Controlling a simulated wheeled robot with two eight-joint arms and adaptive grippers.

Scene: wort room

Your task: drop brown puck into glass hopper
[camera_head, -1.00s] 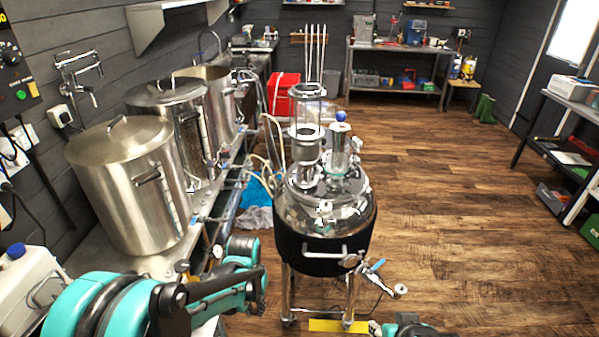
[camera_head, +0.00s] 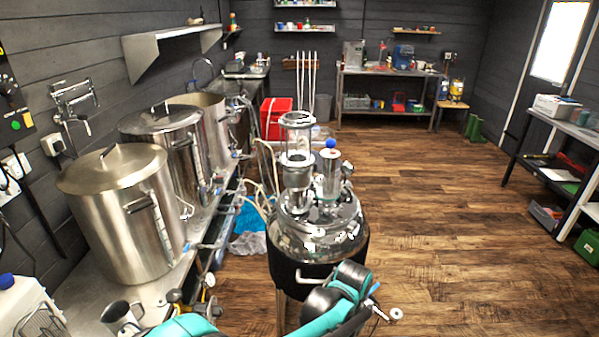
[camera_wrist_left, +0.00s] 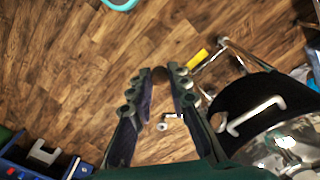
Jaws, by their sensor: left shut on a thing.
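In the left wrist view my left gripper (camera_wrist_left: 161,78) is shut on the brown puck (camera_wrist_left: 159,72), a small dark disc between the fingertips. The fingers hold it above the wooden floor, beside the black-jacketed vessel. The glass hopper (camera_head: 297,138) appears to be the clear cylinder with metal rims on top of the steel vessel (camera_head: 318,232) in the head view. The puck and the gripper fingers do not show in the head view; only teal and black arm parts show at the bottom. My right gripper is not in view.
A small glass cylinder with a blue ball (camera_head: 331,143) stands right beside the hopper. Tall thin rods rise behind it. Large steel pots (camera_head: 122,212) line the bench on the left. The wooden floor (camera_head: 440,220) on the right is clear.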

